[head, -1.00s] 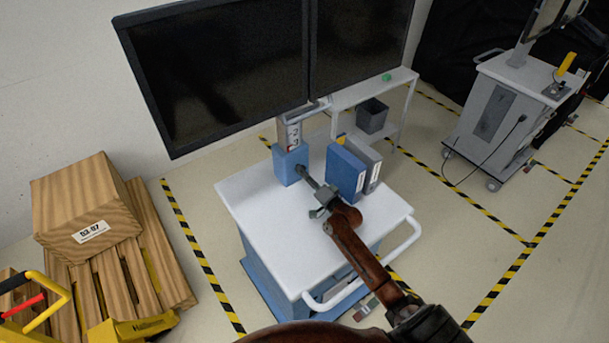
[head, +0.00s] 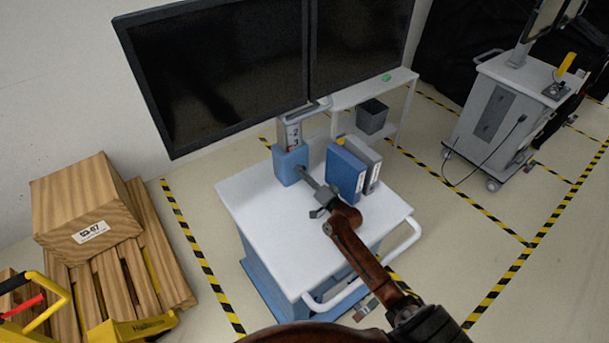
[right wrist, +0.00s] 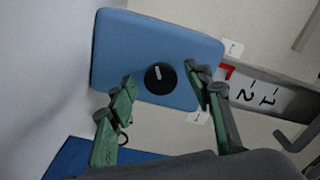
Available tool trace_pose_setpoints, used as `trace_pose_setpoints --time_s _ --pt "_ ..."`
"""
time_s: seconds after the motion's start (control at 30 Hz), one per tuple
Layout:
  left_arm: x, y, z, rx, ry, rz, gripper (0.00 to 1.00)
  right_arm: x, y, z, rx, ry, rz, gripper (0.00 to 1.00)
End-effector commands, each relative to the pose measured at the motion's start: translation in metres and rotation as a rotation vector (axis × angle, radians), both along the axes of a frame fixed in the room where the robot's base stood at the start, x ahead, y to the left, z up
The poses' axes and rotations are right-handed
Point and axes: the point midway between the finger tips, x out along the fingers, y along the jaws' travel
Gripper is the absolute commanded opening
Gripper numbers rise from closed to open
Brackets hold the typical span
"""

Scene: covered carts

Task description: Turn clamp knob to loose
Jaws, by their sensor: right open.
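The clamp knob (right wrist: 160,78) is a round black disc with a short white mark, set on the face of the blue clamp block (right wrist: 150,55). The block (head: 289,164) also shows in the head view, at the foot of the monitor post on the white cart top (head: 255,215). My right gripper (head: 319,202) is in front of the block. In the right wrist view its green-padded fingers (right wrist: 163,77) are open, one on each side of the knob in the picture. No contact with the knob shows. My left gripper is not in view.
Two large dark monitors (head: 220,75) hang above the block. Blue and grey binders (head: 345,174) stand close to the right of my gripper. A label with numbers (right wrist: 255,92) is beside the block. Wooden crates (head: 85,205) are at left.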

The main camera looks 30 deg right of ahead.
Motion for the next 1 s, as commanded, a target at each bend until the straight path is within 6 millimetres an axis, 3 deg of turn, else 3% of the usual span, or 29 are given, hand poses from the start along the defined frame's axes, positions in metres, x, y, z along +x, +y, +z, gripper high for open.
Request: trace_pose_setpoints --time_s 0.17,0.27,0.7,1.0 --pt "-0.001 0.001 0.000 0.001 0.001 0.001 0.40 -0.006 0.000 -0.001 0.001 0.001 0.000 0.46" --pt "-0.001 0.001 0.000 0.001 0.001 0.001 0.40 -0.019 -0.001 -0.002 0.001 0.002 0.000 0.46" --pt "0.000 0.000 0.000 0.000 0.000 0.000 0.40 -0.103 -0.009 -0.001 -0.001 0.001 -0.001 0.46" --pt "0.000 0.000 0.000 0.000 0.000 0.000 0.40 -0.120 -0.010 0.000 0.000 0.000 0.000 0.46"
